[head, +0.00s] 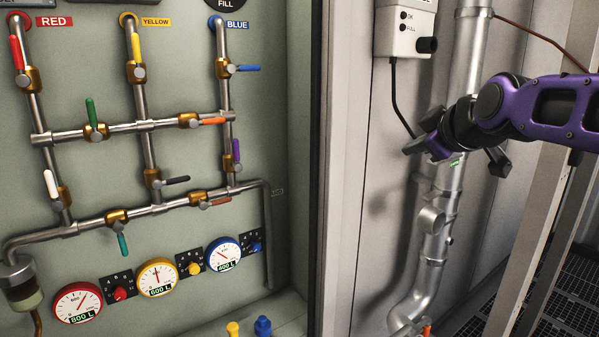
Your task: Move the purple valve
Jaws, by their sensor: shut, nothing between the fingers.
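The purple valve (236,151) is on the right-hand vertical pipe, on the panel at the left. Its purple handle points up, roughly along the pipe, and its brass body (230,168) sits just below. My gripper (415,146) is well to the right of the panel, in front of the grey wall and the large silver pipe. It is shut and empty, and apart from the valve. The exact outline of its fingers is hard to make out.
Other valves crowd the pipe grid, with an orange handle (212,121) above left and a brown handle (214,201) below left. Round gauges (224,254) line the bottom. A dark panel edge (318,170) stands between my gripper and the valves. A grey box (404,30) hangs above.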

